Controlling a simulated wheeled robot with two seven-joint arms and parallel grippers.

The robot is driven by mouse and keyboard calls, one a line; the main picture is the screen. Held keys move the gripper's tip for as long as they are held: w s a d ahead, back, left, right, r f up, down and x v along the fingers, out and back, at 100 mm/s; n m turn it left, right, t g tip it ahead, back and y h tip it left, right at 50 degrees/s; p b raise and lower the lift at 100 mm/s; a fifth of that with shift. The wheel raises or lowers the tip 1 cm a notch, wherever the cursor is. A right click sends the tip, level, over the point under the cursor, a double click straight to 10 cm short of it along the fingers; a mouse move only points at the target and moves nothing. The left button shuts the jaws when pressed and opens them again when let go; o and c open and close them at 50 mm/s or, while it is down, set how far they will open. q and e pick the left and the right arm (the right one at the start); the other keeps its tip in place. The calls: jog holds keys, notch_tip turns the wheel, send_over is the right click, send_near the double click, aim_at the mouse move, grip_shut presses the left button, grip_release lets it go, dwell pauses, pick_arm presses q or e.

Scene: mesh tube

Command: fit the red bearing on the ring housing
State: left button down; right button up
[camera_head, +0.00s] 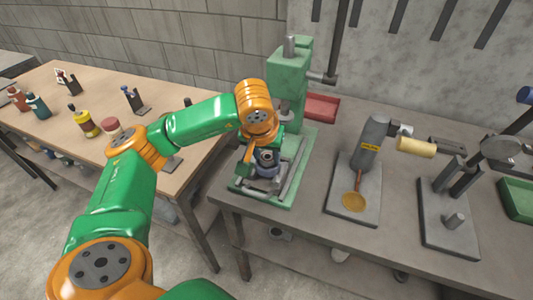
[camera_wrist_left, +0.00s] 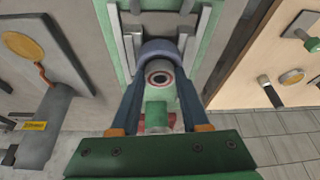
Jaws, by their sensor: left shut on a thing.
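In the head view my left arm reaches over the green press, and my left gripper (camera_head: 265,148) is low over its bed. In the left wrist view my left gripper (camera_wrist_left: 160,82) is shut, its two dark fingers closing on the red bearing (camera_wrist_left: 160,70), a small round part with a dark centre and a reddish rim. The blue-grey ring housing (camera_wrist_left: 160,48) shows just beyond the bearing; in the head view it (camera_head: 266,171) sits on the press bed, partly hidden by the gripper. Whether bearing and housing touch, I cannot tell. My right gripper is out of view.
The green press (camera_head: 289,75) stands close behind my gripper, with a red tray (camera_head: 321,107) beside it. A grey stand with a gold disc (camera_head: 354,202) is to the right. A wooden table (camera_head: 60,90) with bottles is at left.

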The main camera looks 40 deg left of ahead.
pick_arm(q)
jog(key=shift+f, duration=0.2)
jog(key=shift+c, duration=1.6)
grip_release()
